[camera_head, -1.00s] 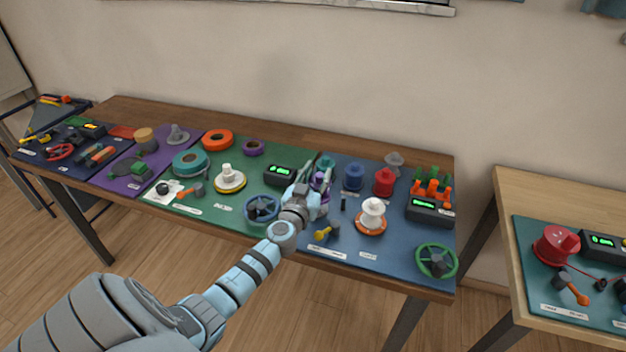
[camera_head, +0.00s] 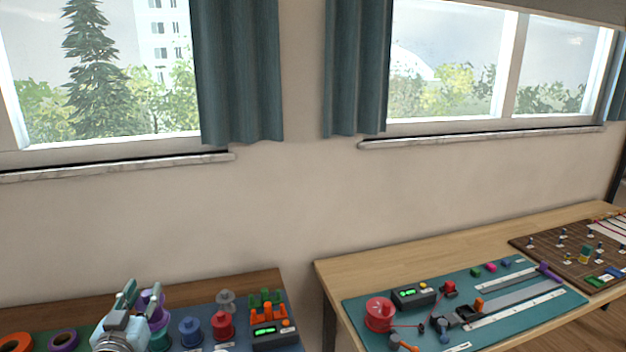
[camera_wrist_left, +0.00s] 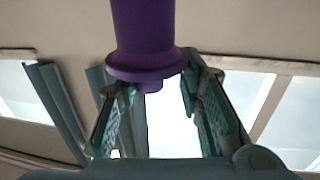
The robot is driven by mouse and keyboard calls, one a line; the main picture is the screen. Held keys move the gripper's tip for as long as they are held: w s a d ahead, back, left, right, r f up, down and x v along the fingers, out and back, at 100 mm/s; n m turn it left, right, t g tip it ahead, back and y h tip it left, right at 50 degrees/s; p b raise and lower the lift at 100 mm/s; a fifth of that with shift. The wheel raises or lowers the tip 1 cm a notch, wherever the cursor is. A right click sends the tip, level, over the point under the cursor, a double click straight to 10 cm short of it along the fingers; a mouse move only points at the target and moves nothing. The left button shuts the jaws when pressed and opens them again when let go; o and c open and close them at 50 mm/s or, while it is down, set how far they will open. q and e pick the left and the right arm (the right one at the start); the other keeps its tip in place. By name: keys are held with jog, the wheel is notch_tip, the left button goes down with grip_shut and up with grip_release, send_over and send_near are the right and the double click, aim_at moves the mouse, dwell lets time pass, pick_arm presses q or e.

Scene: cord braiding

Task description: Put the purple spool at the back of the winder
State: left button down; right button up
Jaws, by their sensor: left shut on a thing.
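My left gripper (camera_head: 138,300) is at the lower left of the head view. It is shut on the purple spool (camera_head: 152,306) and holds it up, above a teal spool (camera_head: 158,341) in that view. In the left wrist view the purple spool (camera_wrist_left: 147,35) hangs over the gripper's fingers (camera_wrist_left: 158,112), its flange and short stub at their tips. A teal mat (camera_head: 375,340) on the right table carries a red drum (camera_head: 379,313), a counter box and rails. I cannot tell for sure which device is the winder. My right gripper is not in view.
A blue spool (camera_head: 190,332), a red spool (camera_head: 223,326), a grey spool (camera_head: 226,300) and an orange rack (camera_head: 268,312) stand right of my gripper. A gap separates this table from the right table (camera_head: 420,262). A brown pegged board (camera_head: 565,258) lies farther right.

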pick_arm(q)
jog(key=s+d+r+m+h+b, duration=0.1)
jog(key=s+d+r+m+h, duration=0.15)
jog(key=s+d+h, duration=0.45)
jog(key=s+d+r+m+h, duration=0.1)
jog(key=s+d+m+h, duration=0.15)
jog(key=s+d, duration=0.4)
jog(key=s+d+f+m+g+h, duration=0.1)
jog(key=s+d+f+m+h, duration=0.1)
jog(key=s+d, duration=0.4)
notch_tip(320, 180, down, 3)
jog(key=shift+s+d+r+m+g+h+b, duration=0.2)
jog(key=shift+s+m+g+h+b, duration=0.25)
jog(key=shift+s, duration=0.2)
